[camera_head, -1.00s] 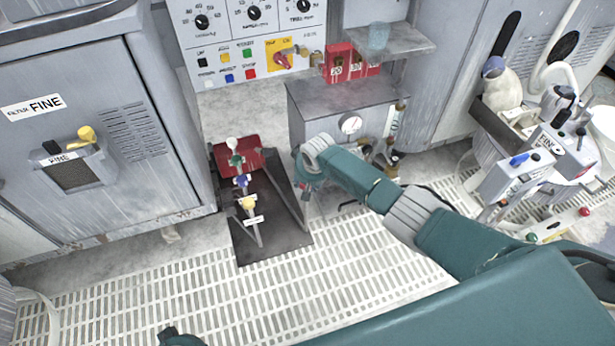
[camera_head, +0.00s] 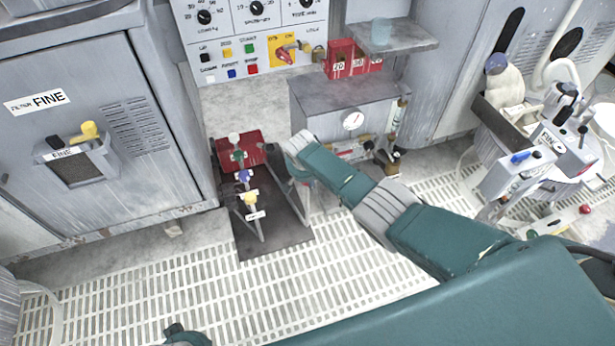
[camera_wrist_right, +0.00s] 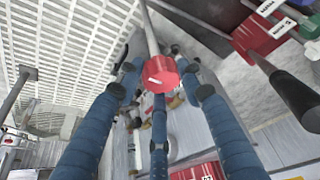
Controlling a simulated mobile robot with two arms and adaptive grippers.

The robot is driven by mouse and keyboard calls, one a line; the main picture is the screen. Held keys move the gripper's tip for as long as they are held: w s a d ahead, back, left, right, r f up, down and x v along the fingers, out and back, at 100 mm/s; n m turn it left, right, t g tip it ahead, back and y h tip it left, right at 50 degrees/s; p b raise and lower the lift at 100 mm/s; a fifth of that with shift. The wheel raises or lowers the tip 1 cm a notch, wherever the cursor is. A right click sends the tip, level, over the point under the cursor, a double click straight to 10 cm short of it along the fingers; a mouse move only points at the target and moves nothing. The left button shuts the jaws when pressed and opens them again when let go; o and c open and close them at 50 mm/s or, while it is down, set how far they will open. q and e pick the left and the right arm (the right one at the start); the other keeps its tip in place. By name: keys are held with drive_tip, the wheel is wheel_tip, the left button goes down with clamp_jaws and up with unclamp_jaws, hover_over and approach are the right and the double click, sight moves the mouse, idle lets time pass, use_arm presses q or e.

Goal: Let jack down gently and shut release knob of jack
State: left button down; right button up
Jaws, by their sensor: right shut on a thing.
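A red jack body (camera_head: 250,148) with metal arms lies on a dark plate (camera_head: 280,238) on the floor in the head view. White, green, blue and yellow knobs (camera_head: 249,199) stand in a row along it, some with white tags. My right gripper (camera_head: 293,172) is at the jack's right side, its fingers partly hidden by my wrist. In the right wrist view, my blue-grey fingers (camera_wrist_right: 158,92) are closed around a red knob (camera_wrist_right: 160,74) with a white mark, on the end of a silver rod.
A grey FINE cabinet (camera_head: 120,180) is left of the jack. A dark handle (camera_wrist_right: 296,96) is close to the fingers' right side. White floor grating (camera_head: 350,260) in front is clear.

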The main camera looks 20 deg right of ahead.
drive_tip(key=shift+w+a+r, duration=0.25)
drive_tip(key=shift+w+r, duration=0.15)
drive_tip(key=shift+w, duration=0.05)
drive_tip(key=o, duration=1.1)
drive_tip(key=shift+f, duration=0.15)
drive_tip(key=shift+s+d+f, duration=0.15)
drive_tip(key=shift+s, duration=0.05)
drive_tip(key=v, duration=1.2)
